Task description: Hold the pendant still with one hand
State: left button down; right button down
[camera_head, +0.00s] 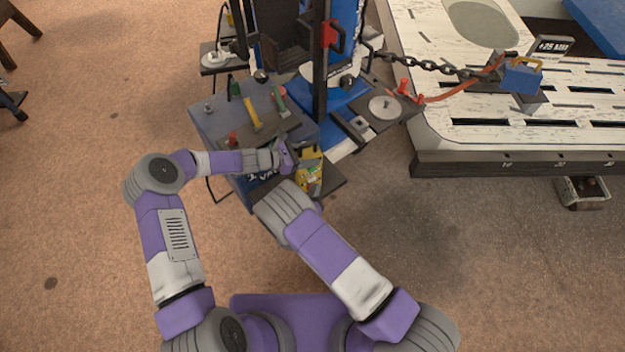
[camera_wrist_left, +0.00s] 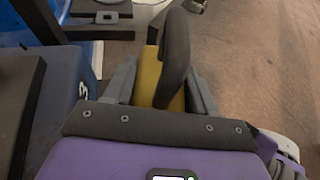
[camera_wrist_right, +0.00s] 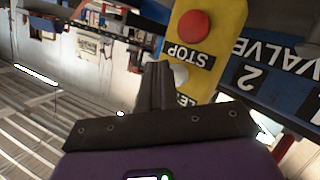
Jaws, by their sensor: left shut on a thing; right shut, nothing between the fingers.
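The pendant is a yellow box. It fills the upper middle of the right wrist view (camera_wrist_right: 226,28), with a red button, a label reading STOP and a pale button below. In the left wrist view, the pendant (camera_wrist_left: 148,78) sits between the fingers of my left gripper (camera_wrist_left: 160,88), which is shut on it; a thick dark loop crosses in front. In the head view, my left gripper (camera_head: 291,155) is at the cabinet, beside small yellow parts. My right gripper (camera_wrist_right: 158,72) is shut and empty, its tips close to the pale button; I cannot tell if they touch. My right wrist hides its fingers in the head view.
A sign reading VALVE 2 (camera_wrist_right: 275,75) is right of the pendant. The grey cabinet top (camera_head: 215,122) holds several coloured-handled tools. Floor at lower right is clear.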

jog(key=shift+s+d, duration=0.1)
jog(key=shift+s, duration=0.15)
jog(key=s, duration=0.1)
jog(key=s+d, duration=0.1)
jog(key=s, duration=0.1)
jog(key=s+d, duration=0.1)
jog(key=shift+s, duration=0.25)
dwell(0.4)
pick_arm(q)
jog(key=shift+c, duration=1.4)
grip_release()
jog(key=v, duration=1.2)
jog(key=shift+w+r, duration=0.1)
